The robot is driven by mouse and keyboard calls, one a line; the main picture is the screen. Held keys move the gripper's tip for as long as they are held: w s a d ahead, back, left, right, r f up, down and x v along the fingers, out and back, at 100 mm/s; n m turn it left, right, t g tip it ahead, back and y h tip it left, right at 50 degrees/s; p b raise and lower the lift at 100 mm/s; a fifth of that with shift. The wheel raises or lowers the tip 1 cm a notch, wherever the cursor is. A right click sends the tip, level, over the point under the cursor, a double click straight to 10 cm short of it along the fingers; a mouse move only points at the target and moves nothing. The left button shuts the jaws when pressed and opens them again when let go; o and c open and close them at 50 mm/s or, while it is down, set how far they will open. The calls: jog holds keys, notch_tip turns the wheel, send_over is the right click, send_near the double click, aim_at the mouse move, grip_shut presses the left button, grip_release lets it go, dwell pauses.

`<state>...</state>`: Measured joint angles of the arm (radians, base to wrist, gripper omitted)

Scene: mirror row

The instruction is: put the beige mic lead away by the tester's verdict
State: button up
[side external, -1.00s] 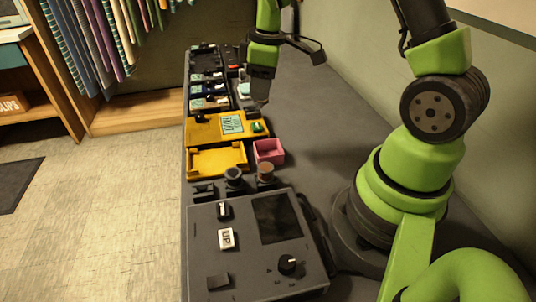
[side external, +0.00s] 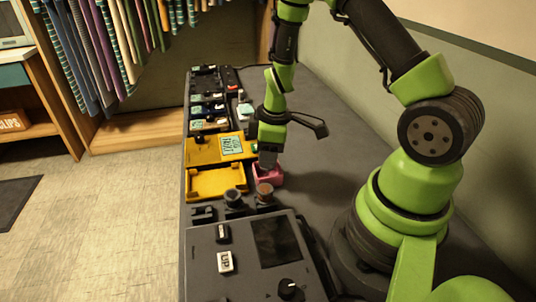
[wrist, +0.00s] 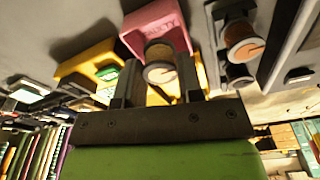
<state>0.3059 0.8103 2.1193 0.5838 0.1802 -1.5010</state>
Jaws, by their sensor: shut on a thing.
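My gripper (wrist: 160,85) is shut on a small round, beige-brown thing (wrist: 160,72), which appears to be the beige mic lead. In the side view, my gripper (side external: 267,160) points down at the small pink box (side external: 273,182), which also shows beyond the fingers in the wrist view (wrist: 153,22). I cannot tell whether the held thing is inside the box or just above it. The yellow tester (side external: 202,150) stands behind the box and has a pale teal screen (side external: 231,145) with writing too small to read surely.
An open yellow tray (side external: 217,183) lies left of the pink box. A grey console (side external: 238,280) fills the near bench. Dark bins (side external: 208,98) line the far left. The bench right of the box is clear.

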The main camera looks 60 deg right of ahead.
jog(key=shift+f, duration=0.25)
jog(key=shift+f, duration=0.1)
jog(key=shift+f, duration=0.55)
jog(key=o, duration=1)
jog(key=shift+c, duration=0.2)
jog(key=shift+r, duration=0.1)
